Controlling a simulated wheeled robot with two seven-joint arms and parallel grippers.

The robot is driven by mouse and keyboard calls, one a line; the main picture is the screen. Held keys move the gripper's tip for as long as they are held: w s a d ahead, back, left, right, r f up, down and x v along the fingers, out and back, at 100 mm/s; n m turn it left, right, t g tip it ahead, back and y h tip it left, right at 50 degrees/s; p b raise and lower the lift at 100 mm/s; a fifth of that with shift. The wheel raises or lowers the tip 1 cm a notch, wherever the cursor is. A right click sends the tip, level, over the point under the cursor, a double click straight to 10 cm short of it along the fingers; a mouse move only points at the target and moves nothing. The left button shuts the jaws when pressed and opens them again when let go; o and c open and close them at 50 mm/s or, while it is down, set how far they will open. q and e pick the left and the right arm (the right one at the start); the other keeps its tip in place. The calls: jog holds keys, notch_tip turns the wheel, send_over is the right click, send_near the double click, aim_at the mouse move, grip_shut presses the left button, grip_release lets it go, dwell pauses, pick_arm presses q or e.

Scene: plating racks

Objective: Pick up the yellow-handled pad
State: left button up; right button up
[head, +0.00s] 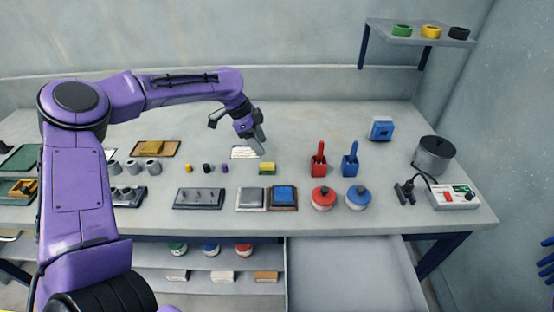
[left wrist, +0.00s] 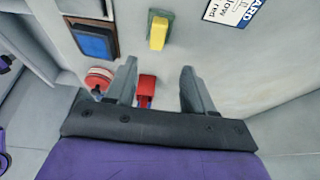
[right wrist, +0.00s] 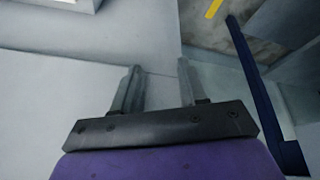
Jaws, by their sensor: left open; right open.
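The yellow-handled pad (head: 267,169) lies on the bench top near the middle, a yellow handle on a green base. In the left wrist view the pad (left wrist: 158,31) lies beyond the fingertips, roughly in line with the gap between them. My left gripper (head: 259,147) is open and empty, above the bench, just behind and left of the pad in the head view. Its fingers also show in the left wrist view (left wrist: 158,68), apart from the pad. My right gripper (right wrist: 160,66) is open and empty, facing plain grey surfaces; it does not show in the head view.
A white printed card (head: 243,152) lies behind the pad. A blue pad in a brown tray (head: 284,207) lies in front. A red holder (head: 319,160) and a blue holder (head: 350,161) stand to the right. Small dark and purple cylinders (head: 207,168) stand left.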

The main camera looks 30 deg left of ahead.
aim_at(269, 163)
pick_arm(q)
jog(key=f, duration=0.1)
jog(key=s+f, duration=0.1)
jog(key=d+f+p, duration=0.1)
jog(key=shift+s+f, duration=0.15)
jog(key=shift+s, duration=0.25)
jog(key=w+f, duration=0.2)
jog(key=f, duration=0.1)
jog(key=w+d+f+p, duration=0.1)
jog(key=shift+d+f, duration=0.1)
jog(key=shift+f, duration=0.25)
jog(key=shift+s, duration=0.1)
jog(key=shift+s+r, duration=0.2)
jog(key=shift+s, duration=0.15)
jog(key=shift+c, duration=0.3)
jog(key=shift+w+d+f, duration=0.1)
grip_shut()
pick_arm(e)
jog(key=shift+s+r, duration=0.35)
jog(key=shift+r, duration=0.3)
jog(key=shift+s+r, duration=0.35)
jog(key=shift+r, duration=0.25)
